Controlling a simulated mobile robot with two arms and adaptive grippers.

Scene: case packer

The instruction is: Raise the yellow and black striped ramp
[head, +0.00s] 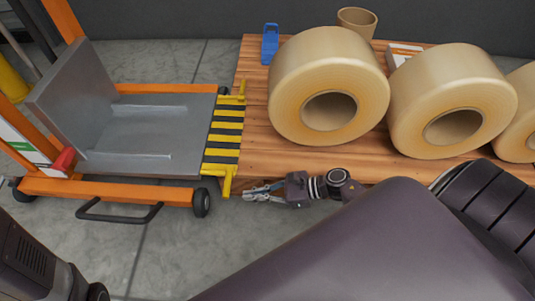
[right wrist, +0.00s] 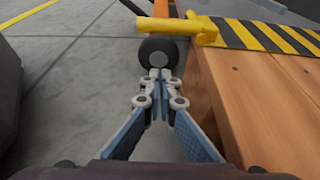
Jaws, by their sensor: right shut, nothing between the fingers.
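The yellow and black striped ramp (head: 224,135) lies flat between the orange lift cart (head: 120,190) and the wooden platform (head: 250,80), its far edge resting at the platform's left edge. A yellow bar runs along its near end; the bar (right wrist: 180,26) also shows in the right wrist view. My right gripper (head: 250,193) is shut and empty, just right of and below the ramp's near yellow end, beside the platform's front edge. In the right wrist view its closed fingertips (right wrist: 160,75) point toward a black wheel, apart from the yellow bar. My left gripper is not in view.
Large tape rolls (head: 285,95) stand on the platform, with a blue object (head: 270,43) and a cardboard tube (head: 357,20) behind. The cart's black wheel (head: 201,202) and black foot bar (head: 118,217) are near the gripper. Grey floor in front is clear.

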